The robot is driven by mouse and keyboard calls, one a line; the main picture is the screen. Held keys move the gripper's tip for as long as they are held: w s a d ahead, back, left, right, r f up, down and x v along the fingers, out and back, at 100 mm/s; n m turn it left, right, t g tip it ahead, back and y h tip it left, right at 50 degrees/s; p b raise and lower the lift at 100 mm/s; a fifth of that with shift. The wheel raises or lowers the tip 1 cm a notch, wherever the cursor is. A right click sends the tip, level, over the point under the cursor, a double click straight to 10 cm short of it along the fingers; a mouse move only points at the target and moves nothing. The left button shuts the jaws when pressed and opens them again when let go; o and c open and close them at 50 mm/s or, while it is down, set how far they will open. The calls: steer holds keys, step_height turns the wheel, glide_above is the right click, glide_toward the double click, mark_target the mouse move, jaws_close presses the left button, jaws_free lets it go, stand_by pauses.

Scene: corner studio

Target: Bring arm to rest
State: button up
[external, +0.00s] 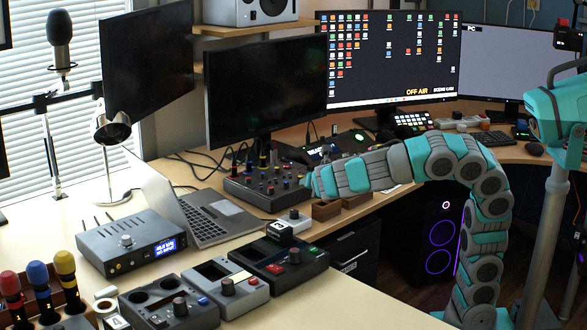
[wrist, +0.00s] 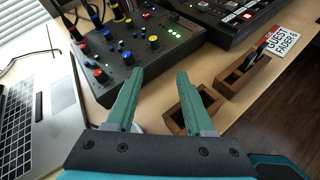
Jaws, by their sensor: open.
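My teal and grey arm reaches in from the right in the external view. My gripper (external: 311,184) is over the desk beside the right edge of the mixer (external: 262,188), largely seen side-on there. In the wrist view my gripper (wrist: 160,73) shows two green fingers spread apart with nothing between them. The fingers point toward the front edge of the mixer (wrist: 130,62).
A laptop (external: 205,225) lies open left of my gripper. Monitors (external: 265,90) rise behind. Control boxes (external: 278,262) fill the nearer desk. The floor right of the desk edge looks clear in the wrist view.

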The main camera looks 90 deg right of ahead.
steer(key=s+d+f+m+g+y+b, duration=0.1)
steer(key=s+f+m+g, duration=0.1)
steer(key=s+m, duration=0.35)
steer(key=s+d+f+m+g+y+b, duration=0.1)
steer(key=s+m+g, duration=0.15)
steer(key=s, duration=0.55)
steer(key=s+a+f+m+y+p, duration=0.2)
steer(key=s+a+f+m+y, duration=0.2)
steer(key=s+a+f, duration=0.3)
steer(key=s+a+f+m+y+p, duration=0.2)
steer(key=s+a+f+m+y, duration=0.3)
steer(key=a, duration=1)
steer(key=s+f+y, duration=0.1)
steer(key=s+f, duration=0.2)
steer(key=s, duration=0.2)
steer(key=shift+a+f+m+y+p, duration=0.25)
steer(key=shift+a+m+y+p, duration=0.05)
steer(key=shift+y+p, duration=0.1)
steer(key=shift+o, duration=0.4)
steer(key=shift+s, duration=0.1)
